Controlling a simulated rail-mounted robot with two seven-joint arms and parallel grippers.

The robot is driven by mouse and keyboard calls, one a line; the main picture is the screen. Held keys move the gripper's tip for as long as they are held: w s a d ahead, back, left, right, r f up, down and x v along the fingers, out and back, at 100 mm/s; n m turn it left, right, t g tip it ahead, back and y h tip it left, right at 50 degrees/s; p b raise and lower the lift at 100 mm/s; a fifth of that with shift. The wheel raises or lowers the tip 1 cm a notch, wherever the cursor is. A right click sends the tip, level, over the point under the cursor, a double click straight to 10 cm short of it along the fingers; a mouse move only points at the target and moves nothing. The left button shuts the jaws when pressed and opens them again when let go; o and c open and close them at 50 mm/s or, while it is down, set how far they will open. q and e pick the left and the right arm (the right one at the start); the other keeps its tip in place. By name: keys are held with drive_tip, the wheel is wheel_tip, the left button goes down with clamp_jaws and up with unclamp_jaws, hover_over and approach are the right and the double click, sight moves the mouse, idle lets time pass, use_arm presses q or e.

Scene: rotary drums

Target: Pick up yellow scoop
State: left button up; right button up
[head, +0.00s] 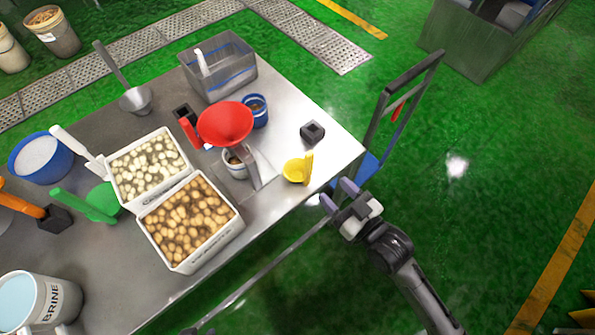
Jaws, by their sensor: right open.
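The yellow scoop (295,170) lies on the steel table (275,211) near its right corner. Its round bowl is on the left and its short handle stands up on the right side. My right gripper (337,195) is open and empty, just off the table's right edge, to the lower right of the scoop and apart from it. My left gripper is not in view.
A red funnel (225,122) on a stand is left of the scoop. A small black block (312,132) lies behind it. White trays (190,222) of produce fill the table's middle. A cart with a dark frame (372,130) stands beyond the right edge.

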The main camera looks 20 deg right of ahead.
sight(311, 166)
drive_tip(key=x, duration=0.5)
drive_tip(key=shift+w+a, duration=0.1)
drive_tip(key=shift+w, duration=0.15)
drive_tip(key=b+x, duration=0.1)
drive_tip(key=x, duration=0.2)
drive_tip(key=shift+w+f+b, duration=0.2)
drive_tip(key=shift+w+b, duration=0.1)
drive_tip(key=shift+w, duration=0.1)
drive_tip(key=shift+w+a, duration=0.25)
drive_tip(key=shift+w, duration=0.35)
drive_tip(key=shift+c, duration=0.5)
clamp_jaws()
